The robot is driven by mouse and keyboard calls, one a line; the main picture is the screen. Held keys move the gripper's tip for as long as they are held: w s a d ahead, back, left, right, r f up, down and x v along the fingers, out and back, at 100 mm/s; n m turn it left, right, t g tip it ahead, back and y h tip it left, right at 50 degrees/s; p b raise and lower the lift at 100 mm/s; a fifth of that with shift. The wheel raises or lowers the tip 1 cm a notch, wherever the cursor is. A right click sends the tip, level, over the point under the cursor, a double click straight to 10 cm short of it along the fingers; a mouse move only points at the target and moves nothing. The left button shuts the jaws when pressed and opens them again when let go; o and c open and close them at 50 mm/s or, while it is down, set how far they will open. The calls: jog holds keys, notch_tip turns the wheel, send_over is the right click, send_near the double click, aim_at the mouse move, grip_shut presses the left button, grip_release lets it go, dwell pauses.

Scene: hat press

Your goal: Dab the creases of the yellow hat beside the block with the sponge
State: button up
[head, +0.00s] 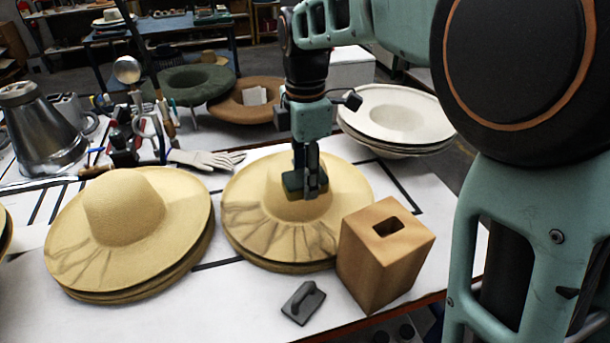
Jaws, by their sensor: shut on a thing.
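The yellow hat (245,212) lies on a stack of similar hats, just left of the wooden block (383,258). Dark creases fan across the front of its brim. The gripper and sponge hide part of the crown.
Another creased yellow hat (122,208) tops a stack at left. White hats (400,112), a brown hat (240,103) and a green hat (192,82) stand behind. A glove (205,159), tools and a metal jug (40,130) are back left.

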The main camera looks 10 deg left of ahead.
jog(key=p, duration=0.3)
send_near(305, 243)
jog(key=shift+f+b, duration=2.7)
jog(key=shift+b, duration=0.1)
jog(key=shift+f+b, duration=0.35)
jog(key=shift+f, duration=0.2)
notch_tip(305, 243, up, 14)
jog(key=p, duration=1)
jog(key=shift+r, duration=0.1)
dwell(0.7)
jog(key=shift+w+r+m+b, duration=0.15)
jog(key=shift+r+m+b, duration=0.35)
jog(key=shift+m, duration=0.3)
jog(key=shift+r+m+b, duration=0.75)
jog(key=shift+r+m, duration=0.5)
jog(key=shift+m, duration=0.35)
